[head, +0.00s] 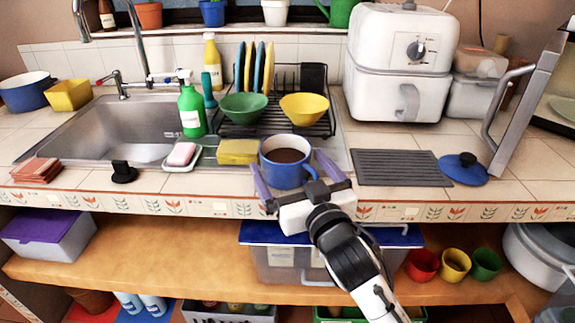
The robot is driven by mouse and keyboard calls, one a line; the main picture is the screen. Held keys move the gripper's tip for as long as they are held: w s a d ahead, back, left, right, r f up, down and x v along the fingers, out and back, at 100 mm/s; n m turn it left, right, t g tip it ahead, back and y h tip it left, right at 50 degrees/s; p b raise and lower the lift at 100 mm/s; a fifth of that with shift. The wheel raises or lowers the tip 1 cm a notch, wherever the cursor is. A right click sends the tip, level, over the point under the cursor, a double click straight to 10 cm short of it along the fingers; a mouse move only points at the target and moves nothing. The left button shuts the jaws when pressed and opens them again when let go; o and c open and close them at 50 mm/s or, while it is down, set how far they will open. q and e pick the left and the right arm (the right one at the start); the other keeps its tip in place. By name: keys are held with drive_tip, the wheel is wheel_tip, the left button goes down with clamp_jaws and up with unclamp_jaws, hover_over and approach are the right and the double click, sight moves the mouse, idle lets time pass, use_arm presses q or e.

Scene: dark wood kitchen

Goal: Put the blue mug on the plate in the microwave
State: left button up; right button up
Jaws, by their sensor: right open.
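The blue mug (272,174) stands upright at the counter's front edge, in front of the dish rack, with dark brown contents. My right gripper (288,164) is open, with one purple finger on each side of the mug; I cannot tell whether they touch it. The microwave (528,88) is partly in view at the right edge, with its large handle toward the counter. Part of a pale round surface shows there, but I cannot tell whether it is the plate. My left gripper is not in view.
A yellow sponge (238,152) and a soap dish (182,161) sit left of the mug. The dish rack (318,127) holds bowls and plates behind it. A dark ridged mat (400,168) and a blue lid (463,170) lie to the right. A white air fryer (385,90) stands behind.

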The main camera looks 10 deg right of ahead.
drive_tip(key=shift+w+a, duration=0.2)
drive_tip(key=shift+w, duration=0.7)
drive_tip(key=shift+c, duration=0.3)
drive_tip(key=c, duration=1.4)
drive_tip(key=shift+r, duration=0.2)
